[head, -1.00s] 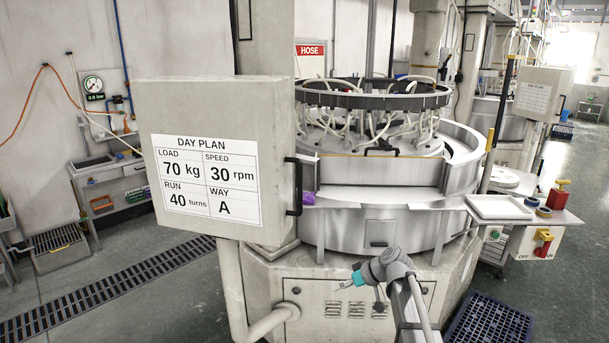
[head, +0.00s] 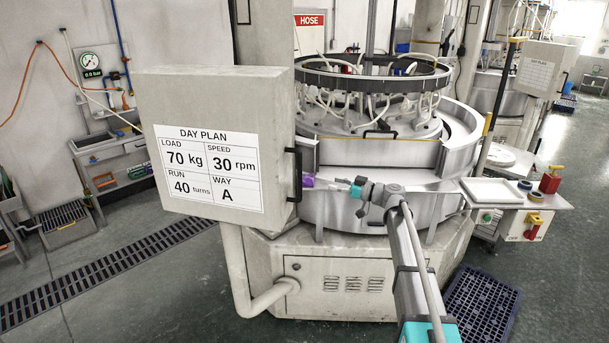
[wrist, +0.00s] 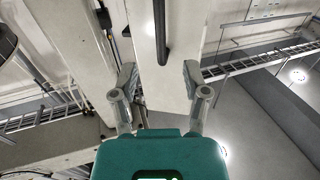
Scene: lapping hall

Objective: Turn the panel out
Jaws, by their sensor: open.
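The panel is a large beige box (head: 215,100) with a DAY PLAN sheet (head: 209,172) on its face, at the left of the machine in the head view. A black bar handle (head: 294,175) stands upright on its right edge. My gripper (head: 328,182) is to the right of the handle, pointing left at it, and apart from it. In the wrist view my gripper (wrist: 159,88) is open and empty. The black handle (wrist: 162,30) lies ahead between the lines of its two fingers, beyond the tips, on the panel's pale side (wrist: 150,70).
The round steel machine (head: 380,205) stands behind my gripper. Floor in front of the panel is clear.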

